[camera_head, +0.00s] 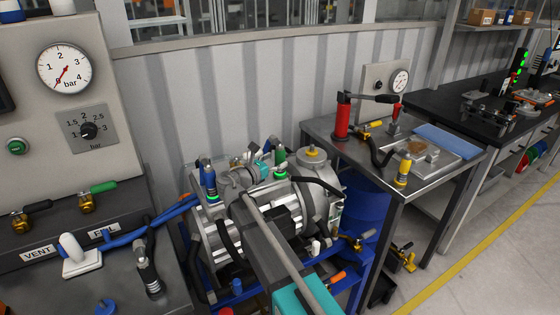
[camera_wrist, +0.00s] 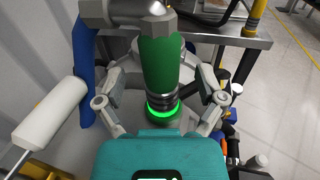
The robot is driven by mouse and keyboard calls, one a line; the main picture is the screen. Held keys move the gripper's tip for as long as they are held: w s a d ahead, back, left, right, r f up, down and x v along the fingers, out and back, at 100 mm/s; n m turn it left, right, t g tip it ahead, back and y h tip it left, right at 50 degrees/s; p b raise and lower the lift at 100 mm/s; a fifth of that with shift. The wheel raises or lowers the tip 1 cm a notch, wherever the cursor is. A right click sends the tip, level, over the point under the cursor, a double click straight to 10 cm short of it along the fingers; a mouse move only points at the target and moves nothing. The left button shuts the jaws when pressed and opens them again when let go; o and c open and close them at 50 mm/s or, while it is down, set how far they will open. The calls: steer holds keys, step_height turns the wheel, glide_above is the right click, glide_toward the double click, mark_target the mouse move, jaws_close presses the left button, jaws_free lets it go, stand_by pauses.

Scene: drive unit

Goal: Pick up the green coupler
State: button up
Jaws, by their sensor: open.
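The green coupler (camera_head: 280,158) stands on top of the grey drive unit in the head view, with a dark hose near it. In the wrist view the coupler (camera_wrist: 160,65) is an upright green cylinder with a grey metal fitting at its top and a glowing green ring at its base. My gripper (camera_wrist: 162,58) is open, with one finger on each side of the coupler; I cannot tell whether either finger touches it. In the head view the teal body of my gripper (camera_head: 264,170) is just left of the coupler, and its fingers are too small to make out.
A blue coupler (camera_head: 209,178) stands on the drive unit (camera_head: 310,205) to the left. A metal table (camera_head: 395,190) with a red cylinder (camera_head: 342,118) and a yellow fitting (camera_head: 403,170) is at the right. A white cylinder (camera_wrist: 50,112) lies left of my gripper.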

steer(key=shift+x, duration=0.95)
jaws_close()
